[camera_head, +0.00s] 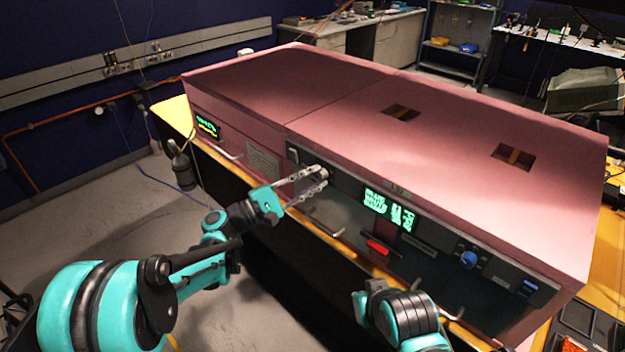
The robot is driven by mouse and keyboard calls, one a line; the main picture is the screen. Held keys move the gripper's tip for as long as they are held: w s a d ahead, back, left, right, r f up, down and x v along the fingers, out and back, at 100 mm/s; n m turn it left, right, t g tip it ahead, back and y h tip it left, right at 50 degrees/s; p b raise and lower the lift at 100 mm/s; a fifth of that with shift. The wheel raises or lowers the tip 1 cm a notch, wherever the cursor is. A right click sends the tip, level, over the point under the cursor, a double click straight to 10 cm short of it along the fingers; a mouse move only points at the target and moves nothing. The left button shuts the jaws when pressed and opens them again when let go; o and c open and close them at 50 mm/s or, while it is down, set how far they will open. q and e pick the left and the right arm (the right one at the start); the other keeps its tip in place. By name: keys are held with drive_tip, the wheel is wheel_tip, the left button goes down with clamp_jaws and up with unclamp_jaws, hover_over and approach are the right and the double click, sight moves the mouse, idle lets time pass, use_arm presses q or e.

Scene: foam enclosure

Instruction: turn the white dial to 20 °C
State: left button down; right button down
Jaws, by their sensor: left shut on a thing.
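My left gripper (322,175) reaches in from the left to the front panel of the pink foam enclosure (480,150). Its two fingers are closed around a small knob at the panel's upper left, which seems to be the white dial. The fingers hide most of the dial, so its mark and setting cannot be read. A green-lit display (389,209) sits right of the gripper; its digits are too blurred to read. My right arm shows at the bottom centre, apart from the panel, but its fingers are not visible.
A blue knob (468,259), a blue switch (529,287) and a red switch (377,246) are on the same panel. Metal handles stick out along the lower front. A smaller display (207,125) is at the far left.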

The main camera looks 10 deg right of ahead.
use_arm(q)
drive_tip(key=c, duration=1.3)
unclamp_jaws()
drive_tip(key=shift+f, duration=0.1)
drive_tip(key=v, duration=1.2)
drive_tip(key=shift+d, duration=0.1)
